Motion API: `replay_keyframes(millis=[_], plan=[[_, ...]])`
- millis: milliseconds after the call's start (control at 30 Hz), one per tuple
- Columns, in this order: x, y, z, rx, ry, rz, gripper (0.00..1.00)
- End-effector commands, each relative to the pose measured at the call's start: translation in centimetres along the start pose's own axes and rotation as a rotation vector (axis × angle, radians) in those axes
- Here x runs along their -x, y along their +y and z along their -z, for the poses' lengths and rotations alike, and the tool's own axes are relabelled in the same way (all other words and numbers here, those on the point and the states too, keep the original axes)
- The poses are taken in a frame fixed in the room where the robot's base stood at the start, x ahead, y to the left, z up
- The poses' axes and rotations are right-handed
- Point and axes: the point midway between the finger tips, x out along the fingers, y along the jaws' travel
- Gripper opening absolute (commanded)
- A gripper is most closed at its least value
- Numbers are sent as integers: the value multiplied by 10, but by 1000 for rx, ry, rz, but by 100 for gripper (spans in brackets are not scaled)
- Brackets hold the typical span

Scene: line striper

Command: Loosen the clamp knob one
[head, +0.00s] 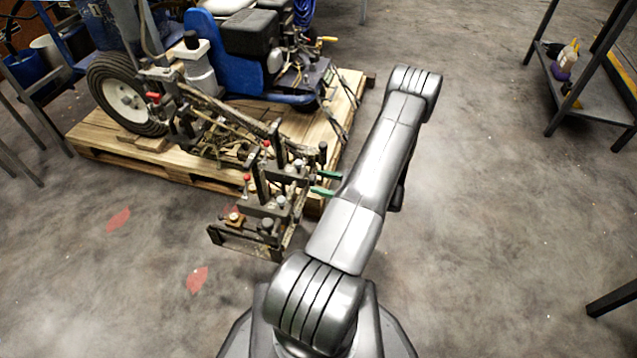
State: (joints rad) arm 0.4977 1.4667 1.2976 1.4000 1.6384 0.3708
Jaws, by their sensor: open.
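The line striper (245,50) stands on a wooden pallet (110,150). Its dark metal bracket assembly (262,208) reaches over the pallet's front edge and carries several dark knobs, including an upright one (323,150) and a lower one (267,225). I cannot tell which is clamp knob one. My gripper (324,182) shows only as two green fingertips coming out from behind my arm, spread apart and pointing left at the bracket's right side. Nothing shows between them. The rest of the gripper is hidden, and I cannot tell whether the fingertips touch the bracket.
The striper's wheel (124,95) is at the left. A metal shelf (590,95) with bottles stands at the upper right, and a dark leg (612,298) enters at the right edge. The concrete floor (490,220) right of my arm is clear.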

Motion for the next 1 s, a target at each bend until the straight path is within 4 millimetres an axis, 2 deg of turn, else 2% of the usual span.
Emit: replay_keyframes(millis=[200, 467, 600, 700, 1000], plan=[[-14, 0, 0, 0, 1, 0, 53], [-15, 0, 0, -1, 1, 0, 53], [-15, 0, 0, -1, 1, 0, 26], [-15, 0, 0, -1, 1, 0, 10], [-15, 0, 1, 31, 1, -1, 10]])
